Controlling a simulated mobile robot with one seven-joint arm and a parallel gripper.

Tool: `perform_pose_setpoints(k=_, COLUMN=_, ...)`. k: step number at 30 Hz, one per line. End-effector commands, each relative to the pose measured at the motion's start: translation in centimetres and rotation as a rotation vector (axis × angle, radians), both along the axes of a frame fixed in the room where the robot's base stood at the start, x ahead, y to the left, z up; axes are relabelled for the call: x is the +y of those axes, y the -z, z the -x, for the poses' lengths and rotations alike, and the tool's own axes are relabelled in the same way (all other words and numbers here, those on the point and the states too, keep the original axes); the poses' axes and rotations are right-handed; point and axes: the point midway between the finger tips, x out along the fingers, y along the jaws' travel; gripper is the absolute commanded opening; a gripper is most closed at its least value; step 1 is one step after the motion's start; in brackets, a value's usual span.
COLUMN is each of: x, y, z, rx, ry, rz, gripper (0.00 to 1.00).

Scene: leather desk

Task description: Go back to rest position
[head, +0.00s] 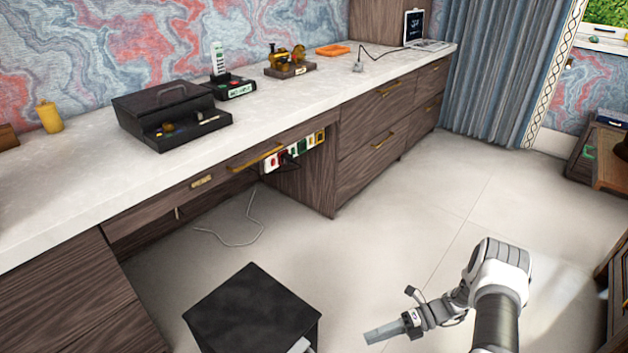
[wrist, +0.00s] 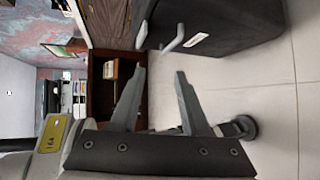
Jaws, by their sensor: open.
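My gripper (head: 385,332) shows at the lower right of the head view, stretched to the left over the floor, away from the desk. In the wrist view its two grey fingers (wrist: 158,95) stand apart with nothing between them. It is open and empty. The wrist view is turned on its side. In the head view the arm is bent low beside a black stool-like box (head: 250,305), with a clear gap between them.
A power strip (head: 295,150) hangs below. Floor (head: 400,220) between desk and arm is clear. Furniture stands at right.

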Motion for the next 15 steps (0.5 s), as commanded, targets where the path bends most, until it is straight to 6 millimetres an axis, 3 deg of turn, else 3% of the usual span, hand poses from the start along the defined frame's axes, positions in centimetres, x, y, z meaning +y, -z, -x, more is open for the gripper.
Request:
perform_pose_setpoints(k=1, x=-0.3, y=-1.9, z=-0.9, rx=-0.062, ry=-0.041, rz=0.026, gripper=0.46)
perform_pose_setpoints(k=6, x=-0.8, y=-7.3, z=-2.5, rx=-0.263, ry=-0.18, rz=0.098, gripper=0.46)
perform_pose_setpoints(k=15, x=-0.7, y=-16.8, z=-3.8, rx=-0.605, ry=-0.449, rz=0.207, gripper=0.46)
